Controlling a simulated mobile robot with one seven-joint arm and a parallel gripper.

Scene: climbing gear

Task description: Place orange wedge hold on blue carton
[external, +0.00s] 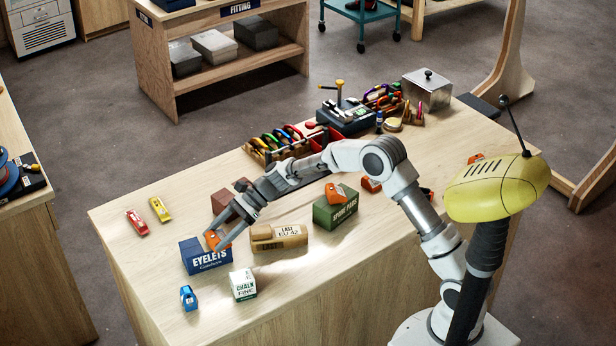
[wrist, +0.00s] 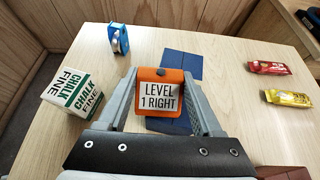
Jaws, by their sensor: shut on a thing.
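The orange wedge hold (external: 213,239) is between the fingers of my gripper (external: 222,241), which is shut on it. In the wrist view the hold (wrist: 159,92) shows a white label reading "LEVEL 1 RIGHT", with a grey finger on each side. The blue carton (external: 206,260), marked "EYELETS", stands on the bench at the front left. The hold is over or at the carton's top; I cannot tell whether they touch. In the wrist view the blue carton (wrist: 181,66) shows behind and below the hold, which hides part of it.
A white chalk box (external: 243,285) and a blue item (external: 188,297) stand in front of the carton. A green carton (external: 336,210) bears another orange piece (external: 337,193). Red (external: 137,222) and yellow (external: 159,208) packets lie behind left.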

